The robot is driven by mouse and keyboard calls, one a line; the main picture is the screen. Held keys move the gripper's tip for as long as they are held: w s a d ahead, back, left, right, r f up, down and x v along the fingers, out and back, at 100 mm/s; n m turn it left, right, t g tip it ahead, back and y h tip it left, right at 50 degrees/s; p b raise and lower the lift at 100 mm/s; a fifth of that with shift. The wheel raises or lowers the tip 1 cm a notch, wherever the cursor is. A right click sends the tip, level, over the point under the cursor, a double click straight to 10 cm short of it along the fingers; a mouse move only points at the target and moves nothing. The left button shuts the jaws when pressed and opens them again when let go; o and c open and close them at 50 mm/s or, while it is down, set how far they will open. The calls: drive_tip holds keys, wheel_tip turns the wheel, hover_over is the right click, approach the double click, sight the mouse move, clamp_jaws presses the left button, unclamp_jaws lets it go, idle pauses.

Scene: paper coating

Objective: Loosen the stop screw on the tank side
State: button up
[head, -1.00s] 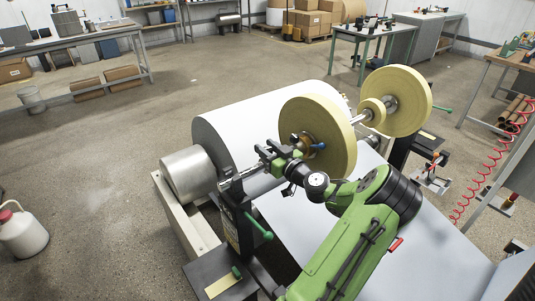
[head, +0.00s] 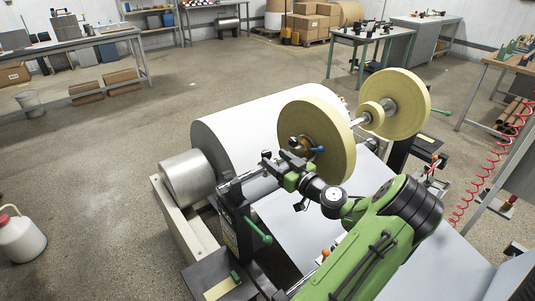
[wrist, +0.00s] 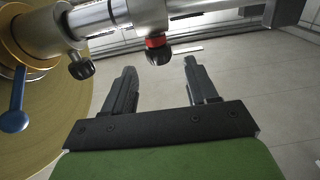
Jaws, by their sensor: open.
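A metal shaft (wrist: 110,14) crosses the top of the wrist view. It carries a black knob with a red band (wrist: 157,50) and a plain black knob (wrist: 82,66) to its left; I cannot tell which is the tank-side stop screw. My gripper (wrist: 159,68) is open, with the red-banded knob just beyond the gap between its fingertips and apparently not held. In the head view, my gripper (head: 268,162) is at the shaft (head: 243,181), left of the near yellow disc roll (head: 318,138). The knobs are too small to make out there.
A blue lever (wrist: 15,120) projects beside the roll at left in the wrist view. A large white roll (head: 240,125) lies behind the shaft, with a metal cylinder (head: 188,177) at its left end. A green-handled lever (head: 258,231) stands below the shaft.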

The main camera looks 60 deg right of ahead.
drive_tip(key=v, duration=1)
drive_tip(key=shift+s, duration=0.2)
drive_tip(key=shift+a, duration=0.1)
